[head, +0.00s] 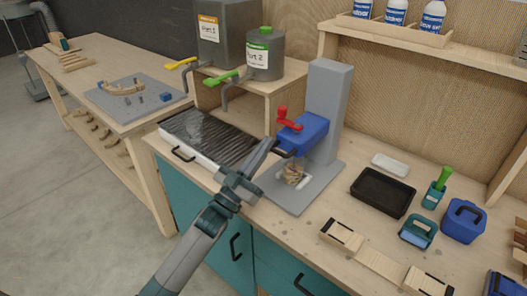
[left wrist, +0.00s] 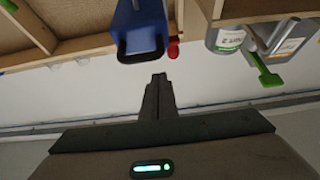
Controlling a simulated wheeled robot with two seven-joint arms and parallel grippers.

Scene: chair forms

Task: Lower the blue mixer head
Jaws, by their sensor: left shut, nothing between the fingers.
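The blue mixer head (head: 303,133) sits on the front of a grey upright column (head: 331,90), with a red lever (head: 289,119) on its upper left and a black handle (head: 283,153) at its front. It is above a clear cup (head: 292,175) on the grey base; the cup's contents are hard to make out. My left gripper (head: 263,150) is shut and empty, just left of the handle in the head view. The left wrist view shows the blue head (left wrist: 140,20) and its handle (left wrist: 141,48) ahead of the shut fingertips (left wrist: 158,80). My right gripper is out of view.
Containers with yellow and green taps (head: 264,57) stand on a shelf behind. A black tray (head: 382,192), a teal holder (head: 417,233) and a blue box (head: 463,221) are on the right.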

